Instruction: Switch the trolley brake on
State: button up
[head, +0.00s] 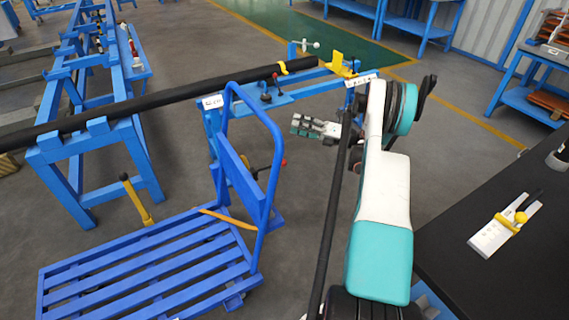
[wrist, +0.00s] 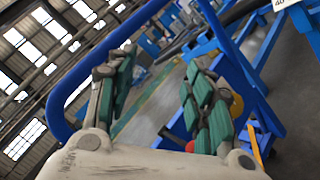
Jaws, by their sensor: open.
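The blue trolley (head: 150,265) has a slatted deck and a tall looped push handle (head: 272,130). A blue tube that looks like this handle (wrist: 215,35) crosses close in front of my gripper in the wrist view. A red knob on a lever (head: 283,162) shows just behind the handle. A red ball, probably the same knob (wrist: 190,147), shows low between my fingers, partly hidden. I cannot tell which part is the brake. My gripper (head: 300,125) is open and empty, above and right of the handle; its fingers (wrist: 160,100) have green pads.
A long black pipe (head: 170,100) lies on blue stands behind the trolley. A yellow post (head: 137,200) stands beyond the deck. An orange strip (head: 228,218) lies at the handle's foot. A dark table (head: 450,260) is at right.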

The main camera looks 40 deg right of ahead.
aim_at(283, 163)
jog(key=s+d+f+n+g, duration=0.1)
jog(key=s+f+n+g, duration=0.15)
jog(key=s+f, duration=0.95)
jog(key=shift+m+g+y, duration=0.25)
jog(key=shift+y, duration=0.05)
jog(key=x, duration=0.5)
jog(key=f+x, duration=0.1)
jog(key=x, duration=0.4)
jog(key=w+d+f+x, duration=0.1)
jog(key=x, duration=0.4)
jog(key=shift+b, duration=0.3)
jog(key=shift+r, duration=0.1)
grip_shut()
